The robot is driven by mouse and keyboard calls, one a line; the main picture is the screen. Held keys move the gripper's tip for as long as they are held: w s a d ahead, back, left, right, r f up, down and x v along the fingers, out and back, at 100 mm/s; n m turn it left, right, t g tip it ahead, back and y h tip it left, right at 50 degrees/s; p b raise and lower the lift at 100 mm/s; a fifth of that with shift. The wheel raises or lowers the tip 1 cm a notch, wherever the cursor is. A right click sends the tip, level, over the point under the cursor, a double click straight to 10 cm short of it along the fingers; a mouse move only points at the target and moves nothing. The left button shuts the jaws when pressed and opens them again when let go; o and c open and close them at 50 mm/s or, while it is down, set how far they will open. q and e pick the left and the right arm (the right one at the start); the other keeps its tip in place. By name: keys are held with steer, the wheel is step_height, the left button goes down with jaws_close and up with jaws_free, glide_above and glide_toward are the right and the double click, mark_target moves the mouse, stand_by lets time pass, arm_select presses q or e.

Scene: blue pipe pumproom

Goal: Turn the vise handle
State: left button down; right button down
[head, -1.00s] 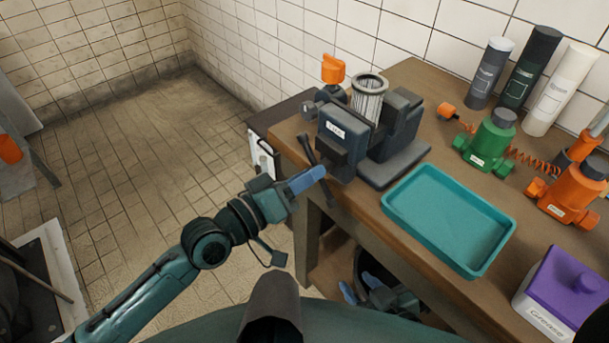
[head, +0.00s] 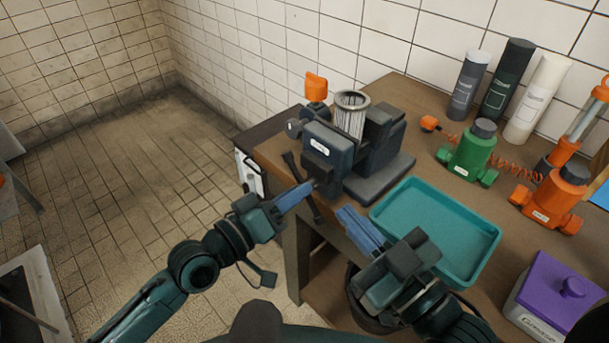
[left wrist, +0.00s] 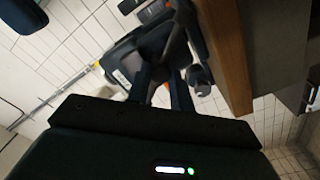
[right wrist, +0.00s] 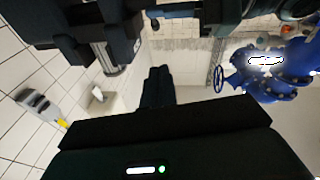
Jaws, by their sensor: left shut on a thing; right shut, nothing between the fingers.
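The dark grey vise (head: 362,150) stands at the bench's left corner, with a ribbed metal cylinder (head: 350,118) upright between its jaws. Its dark bar handle (head: 291,165) slants down across the front face. My left gripper (head: 309,188) is shut on the vise handle near its middle. In the left wrist view the handle (left wrist: 176,38) runs up from between the fingers (left wrist: 166,85). My right gripper (head: 347,214) is shut and empty, in front of the bench edge, just right of the handle. In the right wrist view its fingers (right wrist: 158,88) are together, with the cylinder (right wrist: 106,60) beyond.
A teal tray (head: 484,256) lies right of the vise, close to my right gripper.

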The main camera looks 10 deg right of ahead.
glide_toward(295, 167)
step_height(295, 167, up, 5)
steer(key=w+a, duration=0.2)
steer(key=w, duration=0.1)
steer(key=shift+w+a+f, duration=0.25)
steer(key=shift+w+f, duration=0.1)
steer(key=shift+f, duration=0.15)
steer(key=shift+w+a+f, duration=0.25)
steer(key=shift+w+f, duration=0.1)
steer(key=shift+f, duration=0.15)
arm_select(q)
steer(key=shift+d+r, duration=0.1)
steer(key=shift+r, duration=0.15)
arm_select(e)
steer(key=shift+w+a+f, duration=0.2)
steer(key=shift+w+f, duration=0.25)
steer(key=shift+w, duration=0.1)
steer(key=shift+w+a+f, duration=0.15)
steer(key=shift+w+f, duration=0.1)
steer(key=shift+w, duration=0.1)
